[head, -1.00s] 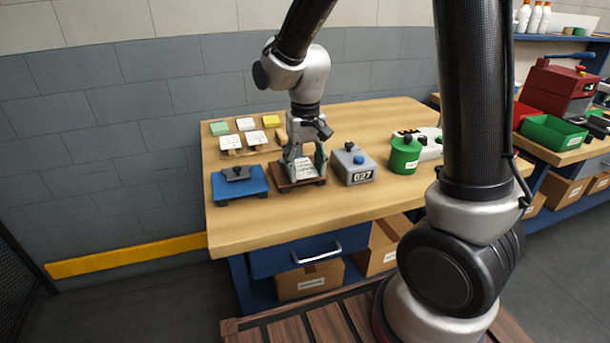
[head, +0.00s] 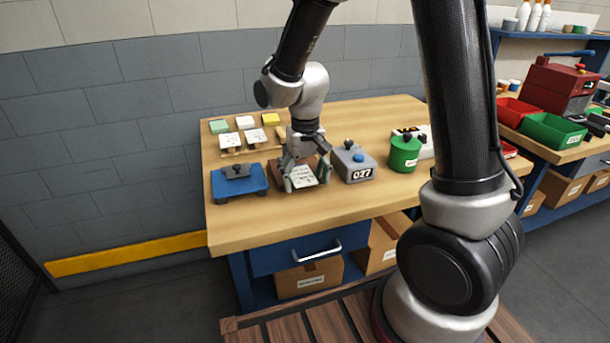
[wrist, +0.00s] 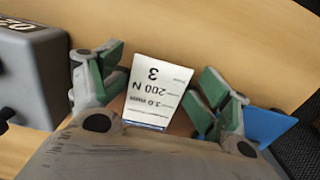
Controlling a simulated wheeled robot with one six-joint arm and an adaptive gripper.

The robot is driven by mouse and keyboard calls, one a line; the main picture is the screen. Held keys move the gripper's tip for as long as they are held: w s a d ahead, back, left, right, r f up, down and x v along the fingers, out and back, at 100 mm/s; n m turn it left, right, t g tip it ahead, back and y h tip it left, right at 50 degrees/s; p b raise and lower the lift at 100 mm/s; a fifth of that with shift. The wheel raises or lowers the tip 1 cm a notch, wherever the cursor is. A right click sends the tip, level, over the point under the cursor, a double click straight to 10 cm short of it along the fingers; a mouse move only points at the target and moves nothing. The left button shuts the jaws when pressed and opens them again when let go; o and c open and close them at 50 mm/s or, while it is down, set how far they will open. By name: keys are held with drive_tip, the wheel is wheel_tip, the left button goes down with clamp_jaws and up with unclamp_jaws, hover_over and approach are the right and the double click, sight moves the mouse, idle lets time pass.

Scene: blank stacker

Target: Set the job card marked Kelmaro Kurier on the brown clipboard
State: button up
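A white job card (head: 303,177) with dark print lies on the brown clipboard (head: 278,171) on the bench. In the wrist view the card (wrist: 158,88) shows "3", "200 N" and "3.0 mm" upside down. Its lower end is hidden behind my gripper body, and I cannot read a name on it. My gripper (head: 305,178) is low over the clipboard. In the wrist view its green-padded fingers (wrist: 158,82) stand open on either side of the card, with gaps between pads and card. Most of the clipboard is covered by the card and gripper.
A blue clipboard (head: 239,187) is left of the brown one. A grey counter box (head: 352,165) marked 027 stands close on the right, then a green canister (head: 404,154). The front bench edge is clear.

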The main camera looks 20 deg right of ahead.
sight(305, 181)
wheel_tip(305, 181, up, 13)
drive_tip(key=s+d+r+t, duration=0.2)
drive_tip(key=s+d+r, duration=0.1)
drive_tip(key=s+d, duration=0.4)
drive_tip(key=s+d+r+t, duration=0.2)
drive_tip(key=s+d, duration=0.6)
drive_tip(key=s, duration=0.4)
drive_tip(key=shift+r, duration=0.9)
